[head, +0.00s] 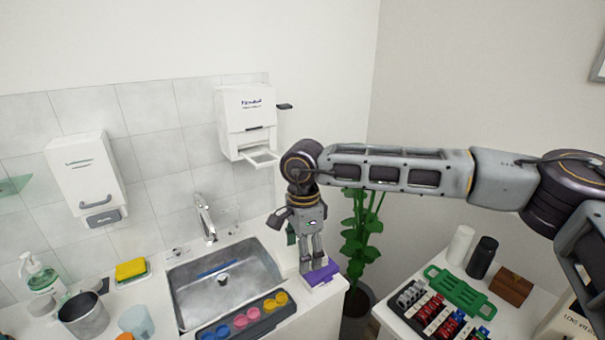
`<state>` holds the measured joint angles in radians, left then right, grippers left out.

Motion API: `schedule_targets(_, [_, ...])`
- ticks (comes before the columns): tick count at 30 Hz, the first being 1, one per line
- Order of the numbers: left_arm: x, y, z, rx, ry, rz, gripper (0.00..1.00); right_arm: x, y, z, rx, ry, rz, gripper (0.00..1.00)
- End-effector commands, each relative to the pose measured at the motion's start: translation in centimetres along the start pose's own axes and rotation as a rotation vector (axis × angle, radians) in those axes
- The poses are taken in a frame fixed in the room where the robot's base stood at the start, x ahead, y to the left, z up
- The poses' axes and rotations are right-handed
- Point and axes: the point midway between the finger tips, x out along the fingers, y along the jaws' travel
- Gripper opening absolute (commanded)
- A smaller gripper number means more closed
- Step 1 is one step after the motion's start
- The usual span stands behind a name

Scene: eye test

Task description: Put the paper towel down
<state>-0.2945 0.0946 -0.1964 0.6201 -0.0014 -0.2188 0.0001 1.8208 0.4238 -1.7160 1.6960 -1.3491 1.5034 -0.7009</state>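I cannot make out a separate paper towel. A white dispenser (247,103) hangs on the tiled wall, with a small open tray at its bottom. My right gripper (312,265) points down over the counter's right end, right of the sink. Its fingertips are at a purple-topped white block (321,274); I cannot tell whether they touch it or hold anything. My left gripper is not in view.
The sink (224,279) has a faucet (204,217) behind it. A tray of coloured cups (243,319) lies along its front. A yellow sponge (130,268), a soap bottle (38,273) and a metal cup (84,314) stand left. A plant (361,240) and a cluttered side table are right.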

Motion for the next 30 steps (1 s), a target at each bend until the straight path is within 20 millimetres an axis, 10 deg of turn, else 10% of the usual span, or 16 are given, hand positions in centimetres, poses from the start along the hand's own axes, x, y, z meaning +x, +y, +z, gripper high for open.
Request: schedule_targets(30, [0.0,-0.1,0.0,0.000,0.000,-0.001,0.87,0.0,-1.2,0.3,-0.683,0.000,0.001,0.40])
